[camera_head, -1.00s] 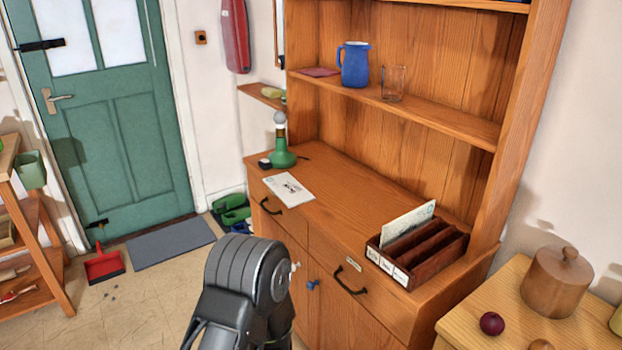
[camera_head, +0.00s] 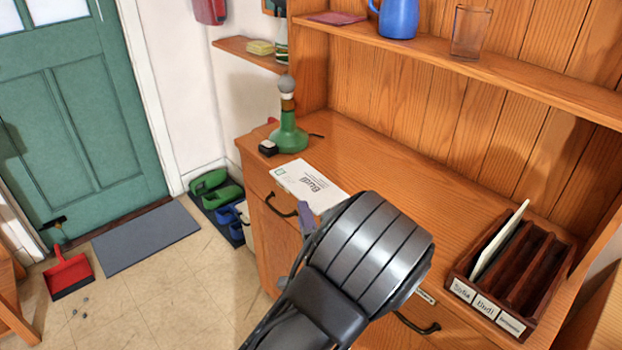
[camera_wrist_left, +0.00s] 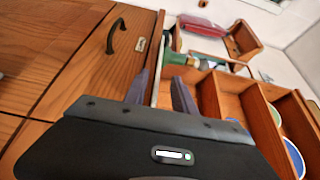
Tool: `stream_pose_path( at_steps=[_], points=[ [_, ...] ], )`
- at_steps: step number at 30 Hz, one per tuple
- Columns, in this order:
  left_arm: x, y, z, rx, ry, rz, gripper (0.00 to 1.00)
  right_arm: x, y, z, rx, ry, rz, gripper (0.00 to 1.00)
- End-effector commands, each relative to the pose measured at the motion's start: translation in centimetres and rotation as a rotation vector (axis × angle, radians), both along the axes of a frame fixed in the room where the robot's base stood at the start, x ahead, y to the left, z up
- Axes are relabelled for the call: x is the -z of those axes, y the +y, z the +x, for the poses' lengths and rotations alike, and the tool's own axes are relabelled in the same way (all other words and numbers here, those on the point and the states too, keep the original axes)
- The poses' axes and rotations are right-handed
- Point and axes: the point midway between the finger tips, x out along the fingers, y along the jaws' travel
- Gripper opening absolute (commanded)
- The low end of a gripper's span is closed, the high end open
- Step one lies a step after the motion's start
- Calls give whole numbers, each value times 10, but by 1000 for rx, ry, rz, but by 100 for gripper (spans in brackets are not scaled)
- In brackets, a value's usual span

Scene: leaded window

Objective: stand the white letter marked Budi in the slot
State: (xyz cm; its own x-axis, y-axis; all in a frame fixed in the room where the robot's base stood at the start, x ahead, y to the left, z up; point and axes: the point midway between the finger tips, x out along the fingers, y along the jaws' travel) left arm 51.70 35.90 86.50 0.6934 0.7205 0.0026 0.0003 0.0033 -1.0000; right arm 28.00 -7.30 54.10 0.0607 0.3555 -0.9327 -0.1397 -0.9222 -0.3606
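The white letter marked Budi (camera_head: 308,183) lies flat on the dresser top, its near end at the front edge. My left gripper (camera_head: 307,218) is at that near end, mostly hidden behind my own wrist. In the left wrist view my left gripper (camera_wrist_left: 161,78) has its two fingers apart, with a thin pale edge between them; I cannot tell whether that is the letter or the dresser edge. The dark wooden letter rack (camera_head: 500,318) stands at the right of the dresser top. Its slots are labelled Sofia, Budi and a third name too small to read. My right gripper is not in view.
A pale letter (camera_head: 502,238) leans in the rack's left slot. A green lamp-like object (camera_head: 288,135) stands behind the Budi letter. The shelf above holds a blue jug (camera_head: 398,18) and a glass (camera_head: 469,32). The dresser top between letter and rack is clear.

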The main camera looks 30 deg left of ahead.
Motion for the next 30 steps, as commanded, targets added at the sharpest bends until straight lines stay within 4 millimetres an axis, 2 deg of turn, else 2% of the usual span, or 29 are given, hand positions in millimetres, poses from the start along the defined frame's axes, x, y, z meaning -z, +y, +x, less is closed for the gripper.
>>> stream_pose_path(
  at_steps=[7, 15, 25, 30],
  points=[
    [0, 1, 1, 1, 0, -3, 32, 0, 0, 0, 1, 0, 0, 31],
    [1, 18, 17, 0, 1, -4, 32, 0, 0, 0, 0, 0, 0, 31],
    [1, 20, 20, 2, 1, -4, 32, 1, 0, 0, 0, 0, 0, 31],
    [2, 34, 31, -1, -1, -4, 32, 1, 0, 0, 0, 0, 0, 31]
  ],
)
